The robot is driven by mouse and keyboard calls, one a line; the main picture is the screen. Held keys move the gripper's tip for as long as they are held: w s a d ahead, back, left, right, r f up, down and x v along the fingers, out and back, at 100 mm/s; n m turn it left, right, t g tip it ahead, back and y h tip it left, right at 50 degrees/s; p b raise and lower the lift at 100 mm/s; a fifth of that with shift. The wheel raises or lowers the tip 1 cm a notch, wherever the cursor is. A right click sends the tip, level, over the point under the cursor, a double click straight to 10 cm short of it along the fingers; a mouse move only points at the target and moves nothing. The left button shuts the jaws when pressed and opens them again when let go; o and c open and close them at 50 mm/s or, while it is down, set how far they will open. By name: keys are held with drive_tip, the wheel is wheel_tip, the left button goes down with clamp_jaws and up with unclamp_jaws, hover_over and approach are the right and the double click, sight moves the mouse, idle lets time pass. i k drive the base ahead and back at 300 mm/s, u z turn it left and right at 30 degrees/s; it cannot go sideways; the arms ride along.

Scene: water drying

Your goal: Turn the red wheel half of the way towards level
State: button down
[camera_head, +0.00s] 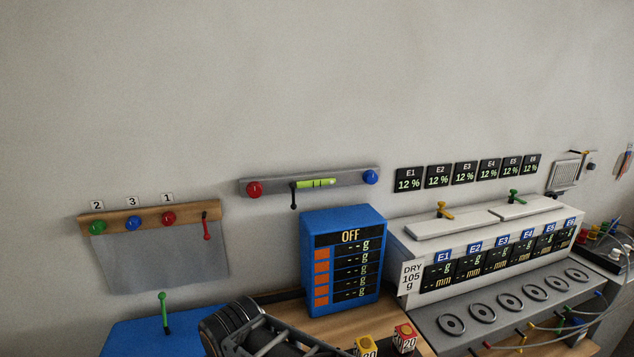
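A red wheel (254,189) sits at the left end of a grey bar (275,185) on the wall. A blue wheel (371,177) sits at the bar's right end. A green spirit level (316,183) is on the bar between them; its bubble is too small to read surely. A small dark lever (294,198) hangs just left of the level. In the picture the bar rises slightly to the right, though the view is oblique. Part of my arm shows at the bottom, well below the red wheel. My gripper's fingers are not in view.
A wooden rail (190,214) at left carries green, blue and red (168,218) knobs above a grey sheet. A blue box (343,225) reading OFF stands below the bar. A white dryer unit (470,226) stands at right. The wall above is clear.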

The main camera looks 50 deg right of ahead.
sight(255, 189)
drive_tip(key=k, duration=1)
drive_tip(key=u, duration=1.5)
drive_tip(key=i, duration=1.15)
drive_tip(key=z, duration=2.4)
drive_tip(key=i, duration=0.5)
drive_tip(key=z, duration=0.1)
